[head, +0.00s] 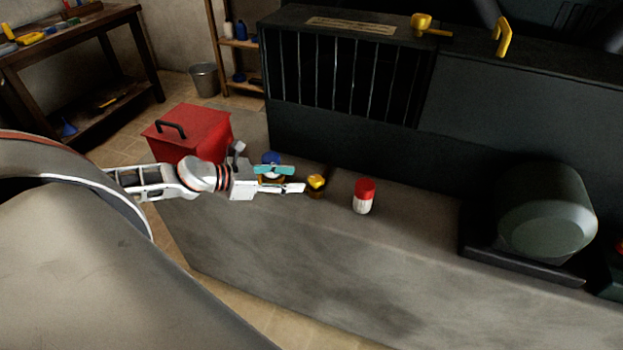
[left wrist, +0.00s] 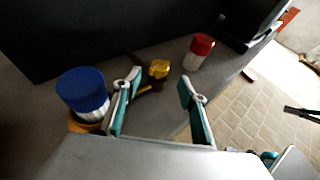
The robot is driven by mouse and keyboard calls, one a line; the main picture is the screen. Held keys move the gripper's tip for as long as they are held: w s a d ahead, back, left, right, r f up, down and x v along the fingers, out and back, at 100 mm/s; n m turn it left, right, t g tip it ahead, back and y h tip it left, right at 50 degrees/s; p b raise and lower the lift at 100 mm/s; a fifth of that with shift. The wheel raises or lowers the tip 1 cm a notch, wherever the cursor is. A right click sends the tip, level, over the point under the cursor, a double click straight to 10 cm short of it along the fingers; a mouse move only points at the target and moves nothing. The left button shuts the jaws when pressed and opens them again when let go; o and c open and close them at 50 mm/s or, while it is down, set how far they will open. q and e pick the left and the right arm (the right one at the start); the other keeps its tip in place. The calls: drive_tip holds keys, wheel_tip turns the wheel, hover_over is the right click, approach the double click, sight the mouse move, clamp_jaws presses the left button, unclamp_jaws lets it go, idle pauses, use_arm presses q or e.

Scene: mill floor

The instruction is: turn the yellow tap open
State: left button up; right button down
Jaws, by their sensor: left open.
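A yellow fitting with a rounded head and a short lever (head: 422,24) is on top of the dark machine in the head view. A hooked yellow handle (head: 502,36) is to its right. I cannot tell for sure which one is the tap. My left gripper (head: 299,180) is open and empty, low over the grey ledge and well away from both. A small yellow-and-dark object (head: 316,184) stands just beyond its fingertips; it shows between the fingers in the left wrist view (left wrist: 158,70). Teal and white parts at the lower right there may be my right gripper (left wrist: 268,157).
A blue-capped jar (left wrist: 83,93) is close beside my left fingers. A red-capped white jar (head: 364,197) stands farther right on the ledge (head: 330,245). A red toolbox (head: 190,130) is behind my left arm. A rounded grey-green housing (head: 545,212) occupies the ledge's right end.

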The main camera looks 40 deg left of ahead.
sight(314, 179)
use_arm(q)
drive_tip(key=shift+x, duration=2.3)
drive_tip(key=shift+p+x, duration=0.35)
drive_tip(key=shift+x, duration=0.9)
drive_tip(key=c, duration=1.1)
